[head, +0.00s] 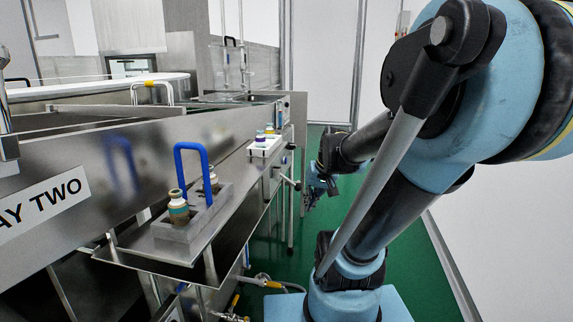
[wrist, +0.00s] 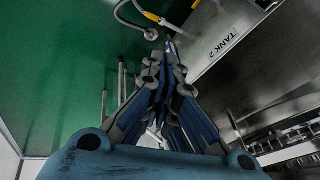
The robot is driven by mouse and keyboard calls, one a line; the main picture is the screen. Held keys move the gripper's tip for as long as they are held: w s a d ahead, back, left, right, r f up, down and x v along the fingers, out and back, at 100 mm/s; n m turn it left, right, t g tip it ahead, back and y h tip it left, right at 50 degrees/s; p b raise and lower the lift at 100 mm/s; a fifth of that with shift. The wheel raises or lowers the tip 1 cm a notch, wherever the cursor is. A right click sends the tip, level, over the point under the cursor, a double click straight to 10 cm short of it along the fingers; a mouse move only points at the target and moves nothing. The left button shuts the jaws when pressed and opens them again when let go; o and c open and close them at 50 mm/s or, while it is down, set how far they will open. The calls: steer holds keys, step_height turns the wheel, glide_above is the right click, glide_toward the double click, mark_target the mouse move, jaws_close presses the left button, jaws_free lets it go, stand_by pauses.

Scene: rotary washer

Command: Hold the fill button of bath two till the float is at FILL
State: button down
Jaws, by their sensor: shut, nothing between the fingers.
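My gripper (wrist: 170,48) is shut and empty, its fingers drawn together to a point in the wrist view. In the head view my gripper (head: 312,194) is low beside the right end of the steel washer, partly dark and small. In the wrist view a steel panel lettered TANK 2 (wrist: 228,42) lies just beyond and right of the fingertips. I cannot make out a fill button or a float with its FILL mark in either view. I cannot tell whether the fingertips touch anything.
In the wrist view a hose with a yellow fitting (wrist: 153,17) and a round grey end piece (wrist: 151,34) lie close to the fingertips. In the head view a shelf (head: 140,262) with a blue-handled carrier (head: 222,200) juts out. Green floor (head: 408,262) is open at right.

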steer(key=w+r+t+y, duration=0.1)
steer(key=w, duration=0.7)
steer(key=w+r+m+t+y, duration=0.1)
steer(key=w+t, duration=0.1)
steer(key=w, duration=0.6)
steer(key=w+r+m+t+y, duration=0.1)
steer(key=w, duration=0.8)
steer(key=shift+r+y, duration=0.15)
steer(key=shift+y, duration=0.25)
steer(key=m+t+y, duration=0.1)
steer(key=m+t, duration=0.1)
steer(key=t, duration=0.1)
glide_toward(286, 161)
steer(key=s+d, duration=0.2)
steer(key=s, duration=0.2)
steer(key=w+d+f+m+t, duration=0.1)
steer(key=w+d+f, duration=0.3)
steer(key=w, duration=0.5)
steer(key=shift+d+m+t, duration=0.4)
steer(key=shift+d+t, duration=0.5)
steer(key=shift+d, duration=0.3)
steer(key=shift+a, duration=0.1)
steer(key=w+a, duration=0.2)
steer(key=a, duration=0.6)
steer(key=shift+w+a, duration=0.15)
steer(key=shift+w, duration=0.2)
steer(key=shift+w+a+r, duration=0.1)
steer(key=shift+a, duration=0.25)
